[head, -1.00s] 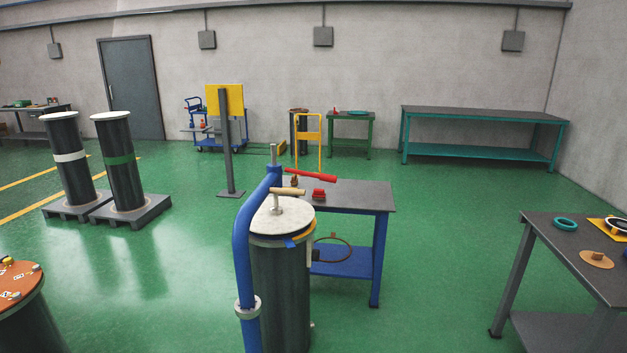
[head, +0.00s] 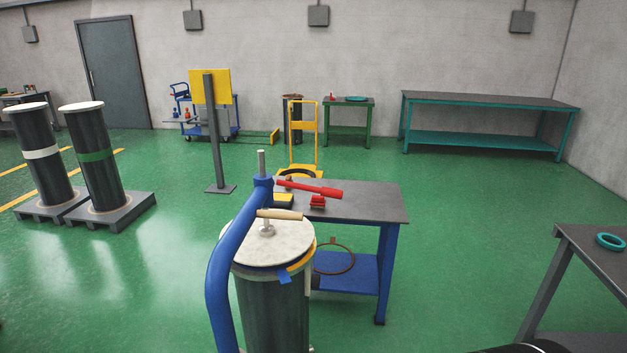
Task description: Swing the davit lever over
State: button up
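The blue davit (head: 225,265) is a bent pipe rising at the left side of a dark flanged cylinder (head: 272,315). A thin grey rod stands up from its top. A red lever (head: 312,188) reaches right from near the davit's top; whether it joins there I cannot tell. The cylinder's pale round lid (head: 273,243) is on top, with a metal stem at its middle. A tan handle (head: 280,214) sits level above the lid, beside the davit. My gripper is not in view.
A blue table (head: 375,210) stands just behind the cylinder, with a small red item (head: 317,201) on it. A grey bench (head: 590,245) with a teal ring (head: 610,241) is at right. Two tall cylinders on pallets stand left. Green floor (head: 455,230) is clear between the tables.

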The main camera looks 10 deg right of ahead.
aim_at(324, 191)
jog(key=k, duration=0.95)
jog(key=i+l+u, duration=0.1)
jog(key=i+l, duration=0.7)
jog(key=i, duration=0.2)
jog(key=i+l, duration=0.85)
jog(key=i, duration=0.15)
jog(key=j+u, duration=0.05)
